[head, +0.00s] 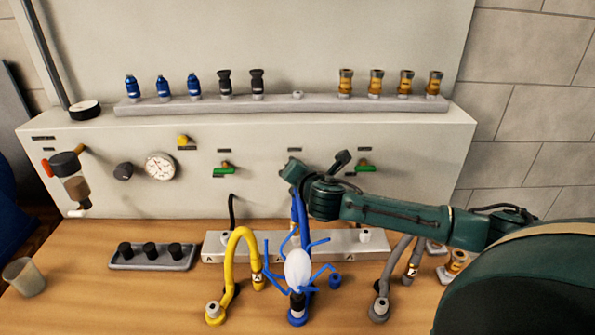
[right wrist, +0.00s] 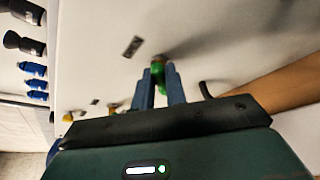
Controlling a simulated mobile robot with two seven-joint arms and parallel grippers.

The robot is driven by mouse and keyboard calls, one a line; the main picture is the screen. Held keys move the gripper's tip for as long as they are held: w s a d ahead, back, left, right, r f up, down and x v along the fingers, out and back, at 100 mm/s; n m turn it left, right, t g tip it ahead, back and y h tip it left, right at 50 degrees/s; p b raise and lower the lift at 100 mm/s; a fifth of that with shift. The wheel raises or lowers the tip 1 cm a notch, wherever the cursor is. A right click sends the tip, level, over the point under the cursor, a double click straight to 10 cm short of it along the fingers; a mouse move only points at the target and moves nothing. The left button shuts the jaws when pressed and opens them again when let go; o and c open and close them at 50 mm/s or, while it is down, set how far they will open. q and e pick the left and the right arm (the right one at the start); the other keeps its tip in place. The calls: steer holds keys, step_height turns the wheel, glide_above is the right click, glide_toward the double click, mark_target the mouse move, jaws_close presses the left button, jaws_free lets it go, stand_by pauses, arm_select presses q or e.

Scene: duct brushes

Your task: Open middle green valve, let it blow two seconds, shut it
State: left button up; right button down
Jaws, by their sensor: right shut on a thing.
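The middle green valve (right wrist: 158,72) shows between my right gripper's two blue fingers in the right wrist view. My right gripper (right wrist: 160,84) is shut on its green handle. In the head view my right gripper (head: 293,172) is at the panel's middle station and hides most of that valve. The left green valve (head: 223,169) and the right green valve (head: 365,167) show on either side, with handles lying about level. Below the middle station a blue hose (head: 304,215) hangs, with a white oval piece (head: 298,267) and splayed blue strands near it. My left gripper is out of view.
A yellow hose (head: 240,240) and a grey hose (head: 384,285) stand on the wooden bench beside the blue one. A gauge (head: 160,166) and a filter bowl (head: 72,180) are on the panel's left. Blue, black and brass fittings line the rack (head: 280,105) above. A cup (head: 24,277) stands at left.

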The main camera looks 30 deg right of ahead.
arm_select(q)
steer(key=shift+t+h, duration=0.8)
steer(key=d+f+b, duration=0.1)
steer(key=b, duration=0.4)
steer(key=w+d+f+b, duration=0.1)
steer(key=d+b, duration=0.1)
steer(key=b, duration=0.3)
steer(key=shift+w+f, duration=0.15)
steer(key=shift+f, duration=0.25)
arm_select(e)
steer(key=m+t, duration=0.1)
steer(key=m, duration=0.1)
steer(key=m+t+y, duration=0.1)
steer(key=m, duration=0.2)
steer(key=f+m+t, duration=0.1)
steer(key=m, duration=0.2)
steer(key=shift+s+d+t, duration=0.1)
steer(key=shift+d+t, duration=0.05)
steer(key=shift+t, duration=0.25)
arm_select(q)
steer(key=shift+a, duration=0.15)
arm_select(e)
steer(key=shift+r, duration=0.1)
steer(key=c, duration=1.5)
jaws_free()
steer(key=shift+o, duration=0.2)
steer(key=shift+s, duration=0.1)
